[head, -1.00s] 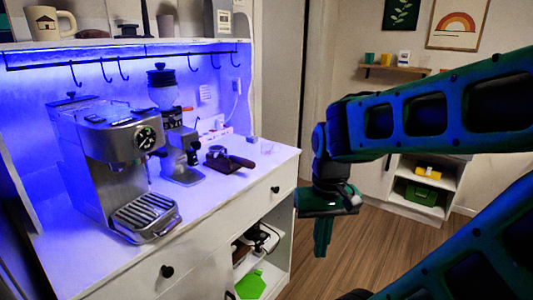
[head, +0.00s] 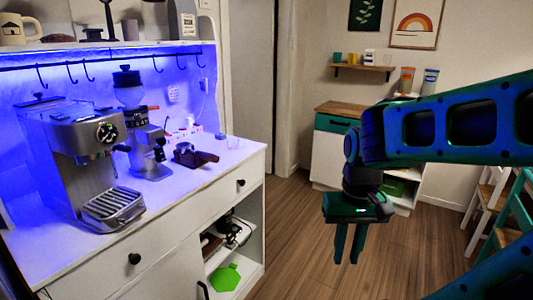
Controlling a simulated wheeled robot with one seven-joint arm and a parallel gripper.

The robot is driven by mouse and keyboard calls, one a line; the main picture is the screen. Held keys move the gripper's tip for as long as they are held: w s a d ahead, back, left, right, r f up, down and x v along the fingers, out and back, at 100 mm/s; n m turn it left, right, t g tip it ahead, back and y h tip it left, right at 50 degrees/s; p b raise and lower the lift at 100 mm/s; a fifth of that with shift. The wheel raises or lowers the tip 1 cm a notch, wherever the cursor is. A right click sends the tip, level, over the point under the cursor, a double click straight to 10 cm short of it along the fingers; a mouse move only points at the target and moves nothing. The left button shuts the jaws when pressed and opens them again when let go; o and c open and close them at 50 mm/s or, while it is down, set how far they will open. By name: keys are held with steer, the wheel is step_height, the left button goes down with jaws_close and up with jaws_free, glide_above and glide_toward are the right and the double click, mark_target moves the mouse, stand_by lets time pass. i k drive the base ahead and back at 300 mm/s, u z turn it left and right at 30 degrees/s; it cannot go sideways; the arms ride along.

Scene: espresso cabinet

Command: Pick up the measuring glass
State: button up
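A small clear object, which looks like the measuring glass (head: 235,143), stands near the right end of the white counter (head: 222,163). It is faint and small, so its details are hard to tell. My gripper (head: 349,252) hangs in the air over the wooden floor, to the right of the counter and well apart from the glass. Its two fingers point down with a gap between them, and nothing shows in the gap.
An espresso machine (head: 85,150), a grinder (head: 146,145) and a portafilter on a dark stand (head: 192,156) occupy the counter left of the glass. Hooks hang above. A low cabinet with a wooden top (head: 338,108) stands behind my arm. Floor is clear between.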

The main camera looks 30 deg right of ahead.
mark_target(232, 142)
steer(key=z, duration=0.35)
steer(key=k, duration=0.8)
steer(key=z, duration=0.6)
steer(key=i, duration=1.15)
steer(key=u, duration=0.5)
steer(key=i, duration=1)
steer(key=u, duration=0.95)
steer(key=i, duration=0.4)
steer(key=u, duration=0.25)
